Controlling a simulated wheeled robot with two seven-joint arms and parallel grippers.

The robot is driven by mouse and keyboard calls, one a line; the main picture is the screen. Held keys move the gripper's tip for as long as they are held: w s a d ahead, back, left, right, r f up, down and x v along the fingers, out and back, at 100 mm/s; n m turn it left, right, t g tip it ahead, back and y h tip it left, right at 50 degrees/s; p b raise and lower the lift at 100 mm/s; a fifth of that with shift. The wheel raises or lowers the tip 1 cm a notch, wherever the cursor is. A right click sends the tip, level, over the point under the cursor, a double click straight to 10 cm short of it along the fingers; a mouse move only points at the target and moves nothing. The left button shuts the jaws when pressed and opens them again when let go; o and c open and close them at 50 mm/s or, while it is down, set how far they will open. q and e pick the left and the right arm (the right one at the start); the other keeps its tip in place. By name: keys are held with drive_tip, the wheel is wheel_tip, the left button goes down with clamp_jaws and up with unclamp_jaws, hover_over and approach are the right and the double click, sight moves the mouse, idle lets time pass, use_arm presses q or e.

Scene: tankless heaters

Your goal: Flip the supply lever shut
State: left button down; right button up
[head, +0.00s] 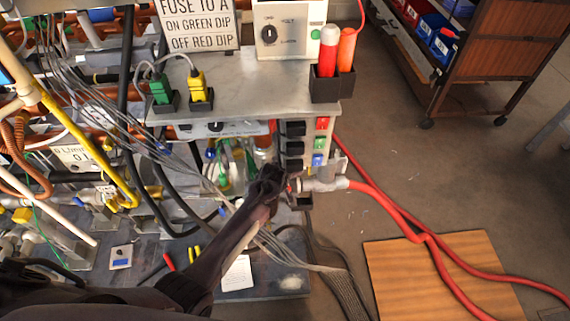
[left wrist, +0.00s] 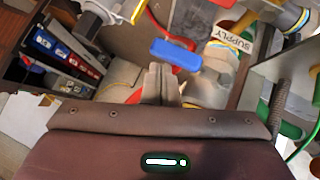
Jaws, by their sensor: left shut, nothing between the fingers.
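The blue supply lever (left wrist: 175,55) lies crosswise in the left wrist view, just beyond my fingertips. A white SUPPLY tag (left wrist: 233,37) is beside it on the right. My left gripper (left wrist: 162,72) is shut and empty, its fingertips close below the lever; I cannot tell whether they touch it. In the head view my left gripper (head: 284,184) is at the front right corner of the bench, beside a grey valve fitting (head: 325,184). I cannot make out the lever in the head view, where the gripper may hide it. My right gripper is not in view.
Cables and pipes crowd the left side. A bin cart (head: 480,50) stands at the upper right. The floor between is mostly clear.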

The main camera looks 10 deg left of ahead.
use_arm(q)
drive_tip(key=shift+p+v, duration=0.45)
drive_tip(key=shift+v, duration=2.5)
drive_tip(key=shift+w+a+r, duration=0.15)
